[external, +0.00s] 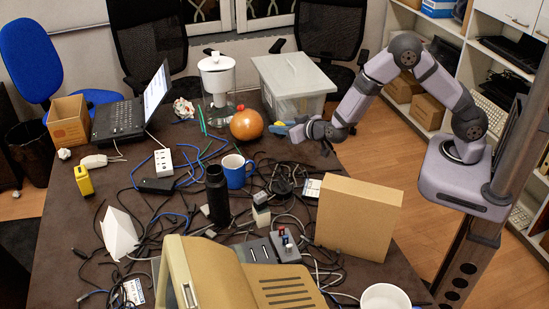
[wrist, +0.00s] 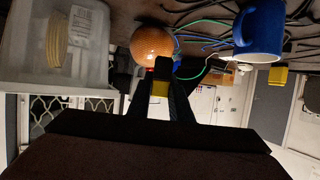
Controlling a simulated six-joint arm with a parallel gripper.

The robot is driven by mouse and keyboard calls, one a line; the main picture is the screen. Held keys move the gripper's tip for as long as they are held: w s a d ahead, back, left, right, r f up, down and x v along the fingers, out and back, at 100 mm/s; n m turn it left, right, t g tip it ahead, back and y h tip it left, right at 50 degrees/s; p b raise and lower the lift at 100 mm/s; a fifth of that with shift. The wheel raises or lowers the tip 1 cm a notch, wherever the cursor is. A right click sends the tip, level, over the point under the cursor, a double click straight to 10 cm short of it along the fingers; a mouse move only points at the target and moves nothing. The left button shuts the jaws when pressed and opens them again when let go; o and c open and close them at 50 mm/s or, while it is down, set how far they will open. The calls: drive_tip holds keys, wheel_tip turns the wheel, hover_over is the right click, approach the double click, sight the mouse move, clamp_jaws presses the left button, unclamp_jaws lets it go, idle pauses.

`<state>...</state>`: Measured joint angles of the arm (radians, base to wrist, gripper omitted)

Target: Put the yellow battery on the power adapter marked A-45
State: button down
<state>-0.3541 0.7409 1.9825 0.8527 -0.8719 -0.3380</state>
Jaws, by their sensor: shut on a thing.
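My gripper (external: 290,127) is at the far right of the table, in the air beside the orange ball (external: 246,124). In the wrist view, which is upside down, its dark fingers (wrist: 161,85) are shut on a small yellow piece (wrist: 160,89), which I take as the yellow battery. The fingers hide much of it. A larger yellow block (external: 84,180) stands at the table's left. A black box (external: 157,185) with a cable lies among the cables left of the blue mug and may be a power adapter. No A-45 marking is legible.
A blue mug (external: 236,171), black bottle (external: 217,193), white power strip (external: 163,162) and many loose cables crowd the middle. A clear plastic bin (external: 292,85) and water jug (external: 217,78) stand behind. A cardboard box (external: 358,218) stands at the front right.

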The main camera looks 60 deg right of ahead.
drive_tip(key=shift+w+d+r+n+y, duration=0.15)
drive_tip(key=shift+d+r+n+y, duration=0.15)
drive_tip(key=shift+r+n+y, duration=0.15)
drive_tip(key=shift+w+r+n+t+y+p, duration=0.15)
drive_tip(key=shift+n+t+y+p, duration=0.2)
drive_tip(key=shift+n+y, duration=0.4)
drive_tip(key=shift+s+n+y, duration=0.25)
drive_tip(key=shift+n+y, duration=0.35)
drive_tip(key=shift+y, duration=0.3)
drive_tip(key=shift+s+a+n+y+p, duration=0.3)
drive_tip(key=shift+s+n+y+p, duration=0.25)
drive_tip(key=shift+n+y, duration=0.3)
drive_tip(key=s+a+r+n+g+y+p, duration=0.15)
drive_tip(key=s+a+n+g+y, duration=0.35)
drive_tip(key=s, duration=0.9)
drive_tip(key=s+a+n+g+y+p, duration=0.3)
drive_tip(key=s+n+y, duration=0.35)
drive_tip(key=s, duration=0.65)
drive_tip(key=shift+g+h, duration=0.25)
drive_tip(key=shift+h, duration=0.05)
drive_tip(key=shift+s+a+f+b, duration=0.1)
drive_tip(key=shift+f+b, duration=0.05)
drive_tip(key=shift+f, duration=1.5)
drive_tip(key=shift+s+f+b, duration=0.1)
drive_tip(key=shift+f+b, duration=0.05)
drive_tip(key=shift+f, duration=1.45)
drive_tip(key=shift+f, duration=0.1)
drive_tip(key=shift+f, duration=1.8)
